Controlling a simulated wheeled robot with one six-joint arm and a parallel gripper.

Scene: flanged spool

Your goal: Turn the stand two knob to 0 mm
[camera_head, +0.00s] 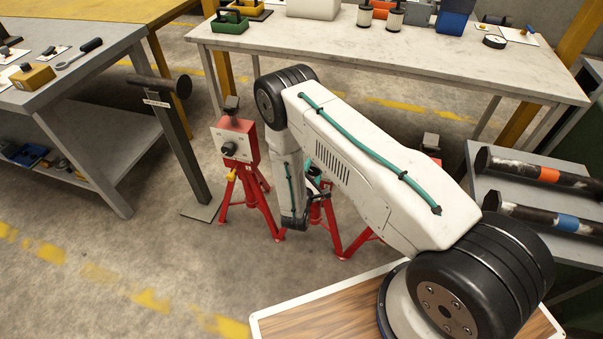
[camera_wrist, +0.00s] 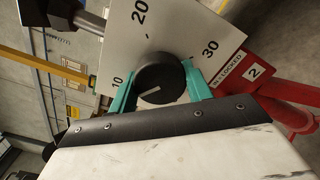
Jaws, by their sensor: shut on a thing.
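In the wrist view the black round knob (camera_wrist: 168,70) sits on a white dial plate (camera_wrist: 172,22) marked 10, 20 and 30. My gripper (camera_wrist: 159,76) is shut on the knob, one teal finger on each side. The knob's white line lies toward the lower left, just below the 10 mark. The 0 mark does not show; the lower dial is hidden behind my gripper. In the head view stand two is mostly hidden by my arm; red legs (camera_head: 325,222) show below it.
Another red stand (camera_head: 241,139) with a dark knob is left of my arm. A grey post (camera_head: 179,140) with a dark bar stands further left. A pale table (camera_head: 390,62) is behind. Dark rollers (camera_head: 550,222) lie on a grey rack at right. Floor is clear at front left.

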